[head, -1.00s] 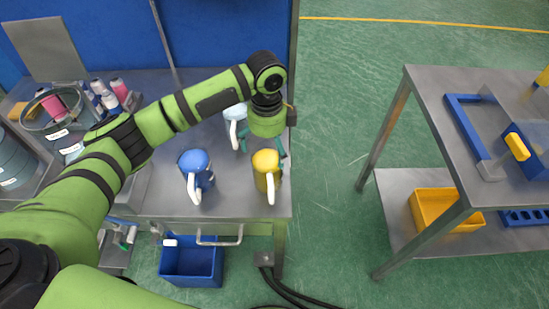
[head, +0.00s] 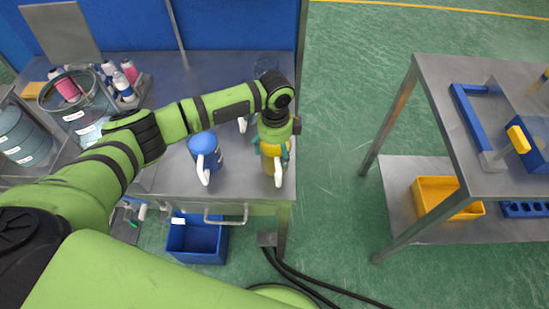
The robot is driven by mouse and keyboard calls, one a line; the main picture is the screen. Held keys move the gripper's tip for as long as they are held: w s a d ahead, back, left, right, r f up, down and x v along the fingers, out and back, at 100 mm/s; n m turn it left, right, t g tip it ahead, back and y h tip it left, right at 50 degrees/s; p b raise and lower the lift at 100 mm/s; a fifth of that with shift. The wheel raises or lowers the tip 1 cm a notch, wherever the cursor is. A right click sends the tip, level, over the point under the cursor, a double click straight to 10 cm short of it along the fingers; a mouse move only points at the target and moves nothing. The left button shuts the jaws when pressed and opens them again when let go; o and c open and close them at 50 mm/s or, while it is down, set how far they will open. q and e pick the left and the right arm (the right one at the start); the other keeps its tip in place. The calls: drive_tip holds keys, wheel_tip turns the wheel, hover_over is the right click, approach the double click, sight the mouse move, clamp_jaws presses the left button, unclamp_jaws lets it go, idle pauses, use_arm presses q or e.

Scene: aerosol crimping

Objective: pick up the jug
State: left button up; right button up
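A yellow jug (head: 268,164) with a white handle stands at the front right corner of the metal bench. My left gripper (head: 272,151) is over it, with teal fingers at either side of its upper part. The gripper hides the jug's top, and I cannot tell whether the fingers press on it. A blue jug (head: 203,143) with a white handle stands to the left. A third jug's pale handle (head: 243,125) shows behind my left arm, which hides most of it. My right gripper is not in view.
The bench (head: 226,187) also holds a clear round container (head: 75,95) and several bottles (head: 122,83) at left. A blue bin (head: 197,240) sits below its front edge. A second table (head: 440,85) stands at right across open green floor.

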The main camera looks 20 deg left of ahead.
use_arm(q)
drive_tip(key=shift+s+f, duration=0.1)
drive_tip(key=c, duration=0.5)
drive_tip(key=shift+d, duration=0.1)
drive_tip(key=shift+c, duration=0.3)
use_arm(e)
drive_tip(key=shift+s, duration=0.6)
use_arm(q)
drive_tip(key=shift+r, duration=0.55)
drive_tip(key=s+d+r+b, duration=0.1)
drive_tip(key=d+r+b, duration=0.3)
drive_tip(key=d+r, duration=0.6)
drive_tip(key=shift+s+d, duration=0.3)
drive_tip(key=shift+d, duration=0.45)
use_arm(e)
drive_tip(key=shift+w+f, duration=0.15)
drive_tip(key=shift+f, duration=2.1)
